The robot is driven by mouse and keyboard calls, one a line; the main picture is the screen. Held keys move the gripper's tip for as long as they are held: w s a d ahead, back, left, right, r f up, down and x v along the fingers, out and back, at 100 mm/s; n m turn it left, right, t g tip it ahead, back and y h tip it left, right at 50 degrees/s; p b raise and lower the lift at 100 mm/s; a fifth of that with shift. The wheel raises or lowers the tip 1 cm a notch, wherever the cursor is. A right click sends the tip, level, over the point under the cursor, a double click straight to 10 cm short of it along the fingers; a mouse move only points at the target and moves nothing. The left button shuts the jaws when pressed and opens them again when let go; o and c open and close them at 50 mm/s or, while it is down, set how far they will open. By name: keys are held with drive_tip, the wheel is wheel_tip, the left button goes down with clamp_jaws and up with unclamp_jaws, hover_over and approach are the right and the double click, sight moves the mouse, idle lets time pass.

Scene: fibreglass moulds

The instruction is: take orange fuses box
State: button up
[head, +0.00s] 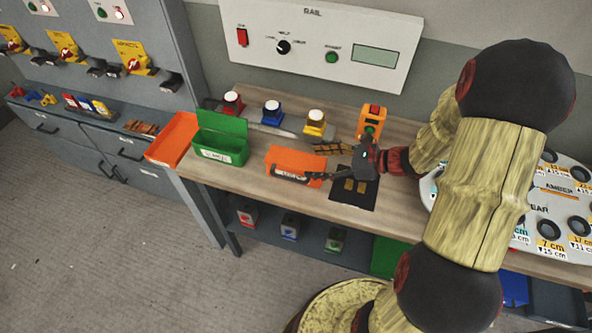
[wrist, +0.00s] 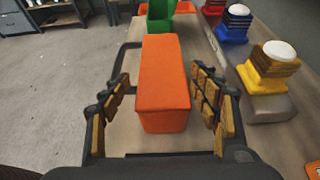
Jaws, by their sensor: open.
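The orange fuses box (head: 295,164) sits on the wooden bench, its lid closed and a white label on its front. It also shows in the wrist view (wrist: 163,85), lying lengthwise between my fingers. My gripper (head: 318,162) is open around the box, one finger on each side. In the wrist view my gripper (wrist: 160,105) shows gaps between its padded fingers and the box's sides. The label's text is too small to read surely.
A green open box (head: 222,140) and an orange tray (head: 173,138) stand to the left. Red, blue and yellow buttons (head: 314,124) line the back. A black mat (head: 353,193) lies right of the box. A round white panel (head: 560,205) is at right.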

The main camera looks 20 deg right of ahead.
sight(301, 160)
drive_tip(key=b+x, duration=0.2)
drive_tip(key=x, duration=0.5)
drive_tip(key=shift+w+a, duration=0.15)
drive_tip(key=shift+w, duration=0.05)
drive_tip(key=c, duration=0.3)
drive_tip(key=c, duration=0.8)
drive_tip(key=shift+r, duration=0.1)
drive_tip(key=shift+c, duration=0.5)
